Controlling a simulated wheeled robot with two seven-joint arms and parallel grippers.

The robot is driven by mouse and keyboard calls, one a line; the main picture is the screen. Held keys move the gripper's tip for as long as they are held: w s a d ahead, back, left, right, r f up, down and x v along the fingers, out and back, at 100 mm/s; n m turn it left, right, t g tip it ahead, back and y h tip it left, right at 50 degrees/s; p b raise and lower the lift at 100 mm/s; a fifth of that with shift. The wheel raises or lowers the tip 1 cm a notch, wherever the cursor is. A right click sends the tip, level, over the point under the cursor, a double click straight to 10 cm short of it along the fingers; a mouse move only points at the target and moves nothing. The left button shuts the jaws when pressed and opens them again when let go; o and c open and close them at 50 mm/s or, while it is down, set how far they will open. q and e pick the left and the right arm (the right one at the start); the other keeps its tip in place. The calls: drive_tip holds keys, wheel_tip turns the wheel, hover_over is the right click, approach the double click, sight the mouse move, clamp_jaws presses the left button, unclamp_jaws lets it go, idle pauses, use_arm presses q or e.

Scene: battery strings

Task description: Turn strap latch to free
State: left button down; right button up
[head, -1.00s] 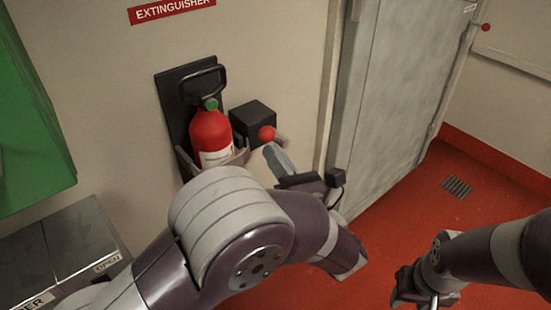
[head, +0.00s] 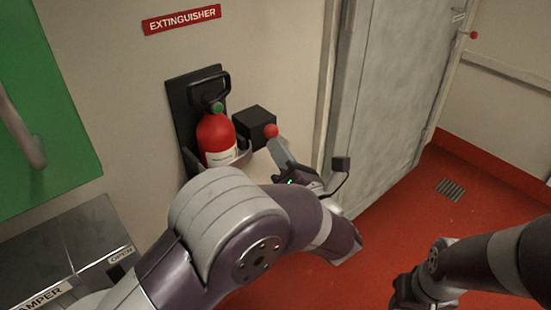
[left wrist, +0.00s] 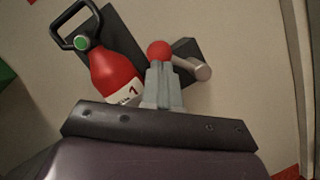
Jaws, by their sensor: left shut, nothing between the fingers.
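The strap latch is a black block (head: 254,123) on the wall, with a red ball knob (head: 270,131) in front of it. In the left wrist view the red knob (left wrist: 160,50) is at the fingertips, and a grey bar (left wrist: 196,68) sticks out to its right. A red fire extinguisher (head: 214,138) stands upright left of the block, with a grey strap (head: 244,158) around its lower part. My left gripper (head: 278,148) is shut and empty, its tips at the knob. I cannot tell whether they touch it. My right gripper (head: 408,296) is low at the right, fingers unclear.
A black backplate (head: 180,97) is behind the extinguisher, below a red EXTINGUISHER sign (head: 181,19). A grey door (head: 385,90) is to the right. A green panel (head: 50,110) and a grey box (head: 75,240) are at the left. The red floor (head: 390,245) looks clear, with a small grate (head: 450,190).

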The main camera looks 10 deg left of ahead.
use_arm(q)
drive_tip(key=m, duration=0.1)
drive_tip(key=r+m+p, duration=0.1)
drive_tip(key=m+h+p, duration=0.1)
drive_tip(key=shift+w+d+r+m, duration=0.3)
drive_tip(key=shift+w, duration=0.1)
drive_tip(key=shift+w+d+m, duration=0.15)
drive_tip(key=shift+w+m, duration=0.05)
drive_tip(key=shift+m, duration=0.5)
drive_tip(key=shift+w+d+r, duration=0.1)
drive_tip(key=shift+r, duration=0.05)
drive_tip(key=shift+w+d+r, duration=0.1)
drive_tip(key=shift+w, duration=0.05)
